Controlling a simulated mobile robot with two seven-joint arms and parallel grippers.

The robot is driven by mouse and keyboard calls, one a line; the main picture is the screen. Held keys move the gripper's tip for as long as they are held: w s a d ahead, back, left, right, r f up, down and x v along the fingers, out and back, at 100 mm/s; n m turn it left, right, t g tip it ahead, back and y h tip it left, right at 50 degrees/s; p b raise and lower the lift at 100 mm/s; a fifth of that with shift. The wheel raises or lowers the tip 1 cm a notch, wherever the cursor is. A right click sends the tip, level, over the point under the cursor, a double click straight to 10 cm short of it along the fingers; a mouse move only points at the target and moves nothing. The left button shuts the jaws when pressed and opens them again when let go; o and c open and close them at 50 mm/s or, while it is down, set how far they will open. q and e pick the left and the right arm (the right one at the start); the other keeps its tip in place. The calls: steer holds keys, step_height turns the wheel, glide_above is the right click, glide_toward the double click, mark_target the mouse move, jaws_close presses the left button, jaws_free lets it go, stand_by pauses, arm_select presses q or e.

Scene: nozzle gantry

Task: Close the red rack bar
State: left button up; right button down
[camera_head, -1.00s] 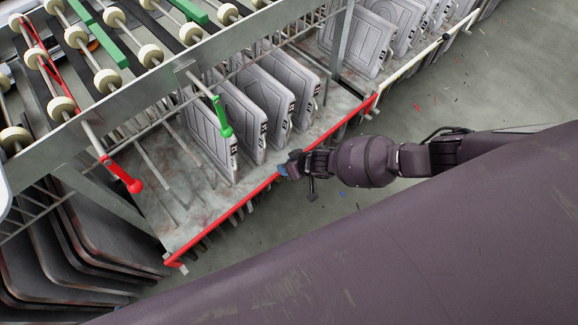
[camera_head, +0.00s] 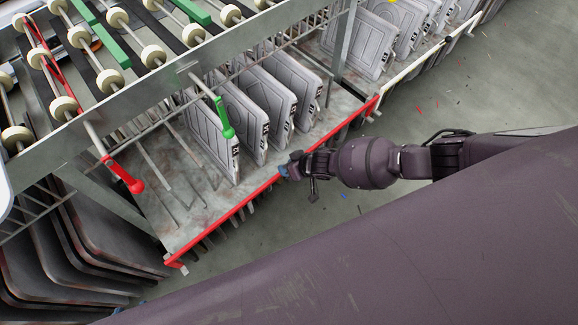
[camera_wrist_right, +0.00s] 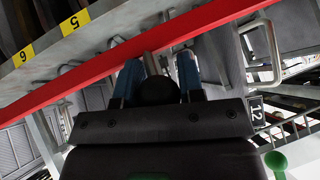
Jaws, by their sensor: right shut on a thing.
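The red rack bar (camera_head: 228,216) runs along the front edge of the grey rack shelf, from the lower left to the upper right. It also crosses the right wrist view as a wide red band (camera_wrist_right: 125,58). My right gripper (camera_head: 284,171) is at the bar's middle, its arm coming in from the right. In the right wrist view its two blue-tipped fingers (camera_wrist_right: 158,75) reach up to the bar and are shut on it. The exact contact is partly hidden behind the wrist. My left gripper is not in view.
Several grey panels (camera_head: 262,98) stand upright on the shelf behind the bar. A red-handled lever (camera_head: 124,174) and a green-handled lever (camera_head: 223,117) hang above the shelf. Dark trays (camera_head: 85,235) stack at lower left. Yellow number labels (camera_wrist_right: 75,22) show.

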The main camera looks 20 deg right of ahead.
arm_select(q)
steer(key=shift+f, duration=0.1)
arm_select(e)
steer(key=shift+s+f, duration=0.1)
steer(key=shift+f, duration=0.05)
stand_by(0.3)
steer(key=c, duration=1)
jaws_free()
steer(key=shift+o, duration=1.2)
steer(key=shift+f, duration=0.1)
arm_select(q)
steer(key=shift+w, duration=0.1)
arm_select(e)
steer(key=shift+d+r, duration=0.15)
steer(key=shift+r, duration=0.25)
steer(key=p+v, duration=0.2)
steer(key=v, duration=0.2)
steer(key=shift+r, duration=0.2)
arm_select(q)
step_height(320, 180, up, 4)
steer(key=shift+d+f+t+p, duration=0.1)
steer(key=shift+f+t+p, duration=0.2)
steer(key=shift+p, duration=0.7)
arm_select(e)
steer(key=v, duration=0.5)
steer(key=shift+s+d+r, duration=0.1)
steer(key=shift+s+d, duration=0.2)
steer(key=shift+s, duration=0.1)
